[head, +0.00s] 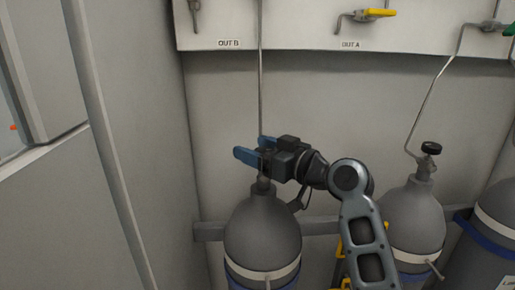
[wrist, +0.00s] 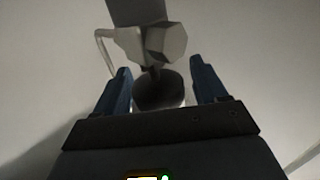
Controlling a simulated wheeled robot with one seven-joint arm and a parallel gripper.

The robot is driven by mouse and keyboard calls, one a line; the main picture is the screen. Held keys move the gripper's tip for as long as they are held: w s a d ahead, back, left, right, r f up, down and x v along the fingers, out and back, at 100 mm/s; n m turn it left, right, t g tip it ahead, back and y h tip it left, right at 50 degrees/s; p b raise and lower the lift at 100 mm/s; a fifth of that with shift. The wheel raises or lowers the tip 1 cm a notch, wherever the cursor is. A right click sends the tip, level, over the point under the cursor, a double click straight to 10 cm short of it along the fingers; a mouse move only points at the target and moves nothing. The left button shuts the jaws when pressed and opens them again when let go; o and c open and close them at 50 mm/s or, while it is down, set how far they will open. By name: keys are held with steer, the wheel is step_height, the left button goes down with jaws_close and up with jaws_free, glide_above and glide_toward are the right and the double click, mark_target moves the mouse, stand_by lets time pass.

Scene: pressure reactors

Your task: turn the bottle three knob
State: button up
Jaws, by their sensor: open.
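My gripper (head: 250,148) is open, its two blue fingers pointing left above a grey gas bottle (head: 262,230) with a pale band. The gripper hides most of this bottle's valve and its knob in the head view. In the wrist view my gripper's fingers (wrist: 160,84) stand on both sides of a dark round knob (wrist: 160,92), with visible gaps. A grey valve body (wrist: 166,42) with a thin pipe shows beyond the knob. I see no number on the bottle.
Another grey bottle (head: 412,215) with a black knob (head: 431,148) stands to the right, and part of a further bottle (head: 485,235) shows at the right edge. A panel (head: 290,32) with yellow-handled valves (head: 375,13) hangs above. A wall (head: 150,110) is close on the left.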

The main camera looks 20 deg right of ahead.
steer(key=shift+c, duration=0.2)
steer(key=c, duration=0.9)
